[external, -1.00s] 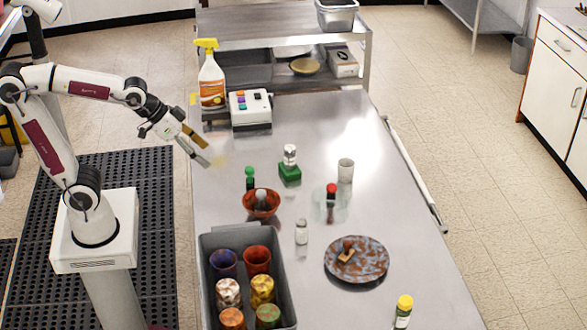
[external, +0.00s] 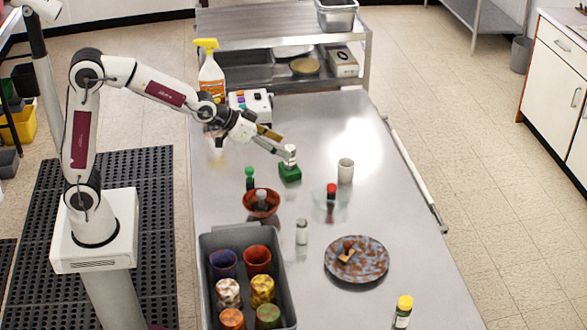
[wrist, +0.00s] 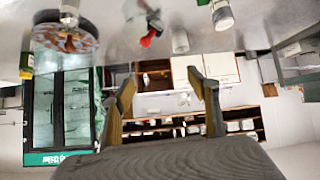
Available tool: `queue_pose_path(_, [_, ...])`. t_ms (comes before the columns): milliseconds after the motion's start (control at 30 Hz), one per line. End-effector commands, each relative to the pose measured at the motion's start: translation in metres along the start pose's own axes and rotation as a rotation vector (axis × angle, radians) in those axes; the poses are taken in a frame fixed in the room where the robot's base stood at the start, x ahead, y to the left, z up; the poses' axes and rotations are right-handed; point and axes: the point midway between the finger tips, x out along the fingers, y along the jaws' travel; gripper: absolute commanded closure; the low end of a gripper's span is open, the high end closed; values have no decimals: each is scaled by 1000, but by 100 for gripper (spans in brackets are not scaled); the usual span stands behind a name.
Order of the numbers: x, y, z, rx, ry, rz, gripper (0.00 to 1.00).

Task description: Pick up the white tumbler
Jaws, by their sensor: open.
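The white tumbler (external: 345,171) stands upright on the steel table, right of the middle. It also shows in the wrist view as a small pale cylinder (wrist: 180,42) near the top. My gripper (external: 279,143) is open and empty above the table, left of the tumbler and apart from it. In the wrist view the gripper's two fingers (wrist: 163,82) are spread with nothing between them.
A green block with a white-topped piece (external: 290,172) stands close by my fingertips. A clear bowl with a red-topped item (external: 331,190) is in front of the tumbler. A grey bin of cups (external: 206,275) and a mottled plate (external: 357,272) are nearer. Table right of the tumbler is clear.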

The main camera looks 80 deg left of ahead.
Motion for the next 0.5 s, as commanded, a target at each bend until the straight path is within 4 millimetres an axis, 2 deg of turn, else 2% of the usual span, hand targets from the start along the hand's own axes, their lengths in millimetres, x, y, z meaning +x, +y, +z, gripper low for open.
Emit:
queue_pose_path(100, [27, -5, -5, -9, 26, -9, 40])
queue_pose_path(500, [112, -24, -16, -33, 127, -45, 40])
